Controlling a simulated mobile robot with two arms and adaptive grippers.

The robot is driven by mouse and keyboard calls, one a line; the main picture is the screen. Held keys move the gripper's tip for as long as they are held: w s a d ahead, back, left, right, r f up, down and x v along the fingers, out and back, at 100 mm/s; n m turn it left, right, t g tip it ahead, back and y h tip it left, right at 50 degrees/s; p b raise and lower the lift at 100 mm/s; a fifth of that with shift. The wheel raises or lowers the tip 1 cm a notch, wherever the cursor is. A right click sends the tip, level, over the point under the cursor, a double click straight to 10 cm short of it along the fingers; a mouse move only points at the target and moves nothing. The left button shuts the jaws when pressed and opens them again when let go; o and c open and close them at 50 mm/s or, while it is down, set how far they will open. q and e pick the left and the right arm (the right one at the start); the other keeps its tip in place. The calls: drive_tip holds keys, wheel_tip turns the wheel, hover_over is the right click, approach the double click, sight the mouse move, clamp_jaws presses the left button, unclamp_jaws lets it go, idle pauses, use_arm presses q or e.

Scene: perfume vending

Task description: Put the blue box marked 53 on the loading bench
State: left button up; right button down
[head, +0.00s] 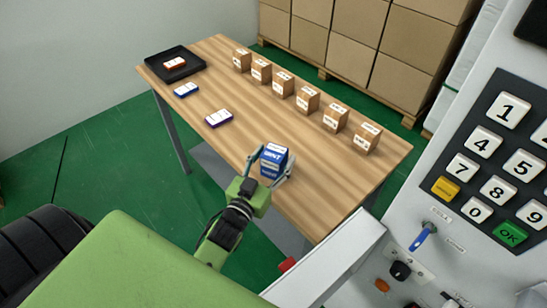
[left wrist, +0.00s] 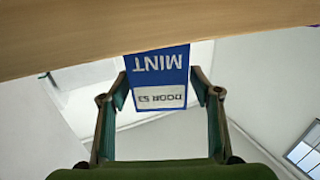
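The blue box marked MINT and DOOR 53 (head: 272,161) is at the near edge of the loading bench (head: 262,115), toward its right end. My right gripper is not in view.
Several brown cartons (head: 307,99) line the bench's far side. A purple-blue box (head: 219,118) and a smaller blue box (head: 186,90) lie left, near a black tray (head: 192,68) with an orange-red box (head: 175,63). A keypad panel (head: 490,165) stands right. The bench's middle is clear.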

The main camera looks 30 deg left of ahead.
use_arm(q)
drive_tip(key=s+b, duration=0.1)
drive_tip(key=s, duration=1.1)
drive_tip(key=shift+d+r, duration=0.15)
drive_tip(key=shift+d, duration=0.15)
